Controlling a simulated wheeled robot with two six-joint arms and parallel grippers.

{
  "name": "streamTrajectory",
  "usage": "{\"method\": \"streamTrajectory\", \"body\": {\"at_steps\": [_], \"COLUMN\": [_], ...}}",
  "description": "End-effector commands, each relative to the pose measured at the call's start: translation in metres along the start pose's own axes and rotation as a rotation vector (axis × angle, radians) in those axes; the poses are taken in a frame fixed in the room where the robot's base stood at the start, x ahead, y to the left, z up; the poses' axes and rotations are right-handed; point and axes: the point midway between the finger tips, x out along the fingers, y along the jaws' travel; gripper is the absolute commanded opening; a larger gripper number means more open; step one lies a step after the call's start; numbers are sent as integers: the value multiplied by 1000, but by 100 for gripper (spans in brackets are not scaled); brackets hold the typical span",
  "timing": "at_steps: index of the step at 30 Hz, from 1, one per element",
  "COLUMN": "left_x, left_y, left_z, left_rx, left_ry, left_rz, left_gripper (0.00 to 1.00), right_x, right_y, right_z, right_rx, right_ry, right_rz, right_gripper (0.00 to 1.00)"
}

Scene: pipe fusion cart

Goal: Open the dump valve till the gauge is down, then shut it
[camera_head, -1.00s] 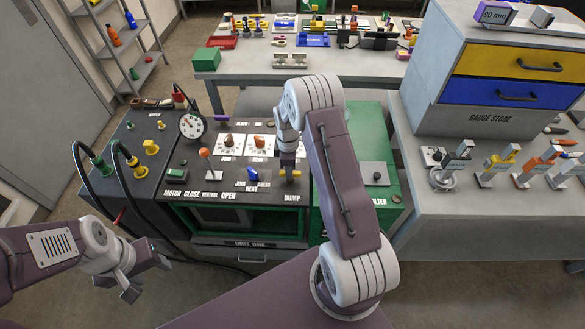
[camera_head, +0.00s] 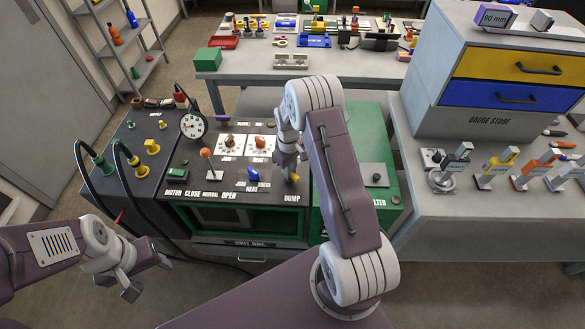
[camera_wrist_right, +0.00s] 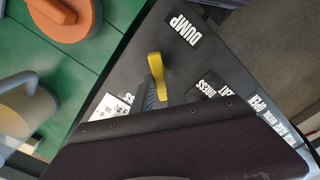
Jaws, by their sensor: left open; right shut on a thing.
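The yellow dump valve handle (camera_head: 292,177) is at the right front of the black control panel, above the DUMP label (camera_head: 292,198). My right gripper (camera_head: 291,166) is shut on it from above. In the right wrist view the yellow handle (camera_wrist_right: 158,72) sticks out past a dark finger, near the DUMP label (camera_wrist_right: 181,28); the far part of the grip is hidden. The round white pressure gauge (camera_head: 193,126) stands at the panel's back left; its needle is too small to read surely. My left gripper (camera_head: 147,279) is open and empty, low at the left, away from the panel.
The panel also has an orange-topped lever (camera_head: 206,156), a blue handle (camera_head: 254,174) and two dials. Black hoses (camera_head: 85,165) loop at the left. A green box (camera_head: 385,170) stands right of the panel, and a bench with gauge samples (camera_head: 460,215) beyond it.

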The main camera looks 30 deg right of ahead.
Motion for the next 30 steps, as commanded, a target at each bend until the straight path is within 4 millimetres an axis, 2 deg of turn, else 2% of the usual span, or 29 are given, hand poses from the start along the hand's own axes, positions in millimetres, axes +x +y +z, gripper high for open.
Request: {"method": "streamTrajectory", "body": {"at_steps": [18, 30], "left_x": [-4, -5], "left_y": [0, 0], "left_z": [0, 0], "left_rx": [0, 0], "left_ry": [0, 0], "left_rz": [0, 0], "left_gripper": [52, 52], "right_x": [1, 2], "right_y": [0, -1], "right_z": [3, 4], "right_rx": [551, 753], "right_ry": [-8, -12], "right_rz": [0, 0], "right_gripper": [0, 0]}}
